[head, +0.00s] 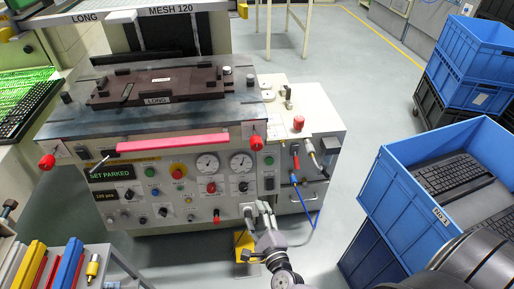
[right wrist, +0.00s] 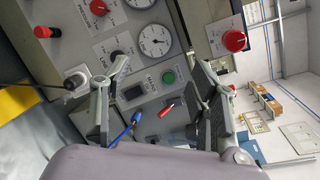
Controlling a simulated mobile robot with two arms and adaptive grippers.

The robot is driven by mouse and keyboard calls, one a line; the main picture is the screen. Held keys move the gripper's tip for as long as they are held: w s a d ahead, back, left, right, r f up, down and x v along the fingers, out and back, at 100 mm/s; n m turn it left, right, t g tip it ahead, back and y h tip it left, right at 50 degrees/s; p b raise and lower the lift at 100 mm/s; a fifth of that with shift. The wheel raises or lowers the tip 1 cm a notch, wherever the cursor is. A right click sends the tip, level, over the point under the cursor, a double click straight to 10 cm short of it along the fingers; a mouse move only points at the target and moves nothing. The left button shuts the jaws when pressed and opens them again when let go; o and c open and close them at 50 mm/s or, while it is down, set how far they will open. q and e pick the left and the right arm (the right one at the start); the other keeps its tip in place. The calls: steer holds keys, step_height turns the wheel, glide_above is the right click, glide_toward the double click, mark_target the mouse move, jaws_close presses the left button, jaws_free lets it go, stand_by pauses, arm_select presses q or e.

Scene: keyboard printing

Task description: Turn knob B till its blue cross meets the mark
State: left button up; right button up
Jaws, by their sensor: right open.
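My right gripper (head: 258,208) is in front of the lower right part of the machine's control panel (head: 150,212). It is open, and nothing shows held between its fingers. In the right wrist view the right gripper (right wrist: 158,100) has its two fingers wide apart, with the panel behind them. Red knobs stand at the panel's upper left (head: 47,161) and upper right (head: 256,142); the right one also shows in the right wrist view (right wrist: 235,40). The letters are too small to tell which is knob B. I make out no blue cross or mark. My left gripper is not in view.
Two gauges (head: 207,163), a green button (right wrist: 168,77) and several small knobs crowd the panel. A blue hose (head: 304,203) hangs at the machine's right side. A blue crate (head: 405,192) with keyboards stands at the right. The floor between is clear.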

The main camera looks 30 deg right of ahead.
mark_target(257, 148)
steer(key=w+d+r+m+h, duration=0.1)
steer(key=d+r+m+h, duration=0.25)
steer(key=r+m, duration=0.85)
steer(key=shift+m+t, duration=0.3)
steer(key=x, duration=1.1)
steer(key=f+x, duration=0.1)
steer(key=x, duration=0.5)
steer(key=shift+w+p, duration=0.1)
steer(key=shift+p, duration=0.3)
steer(key=shift+c, duration=0.6)
steer(key=c, duration=1)
steer(key=shift+c, duration=0.3)
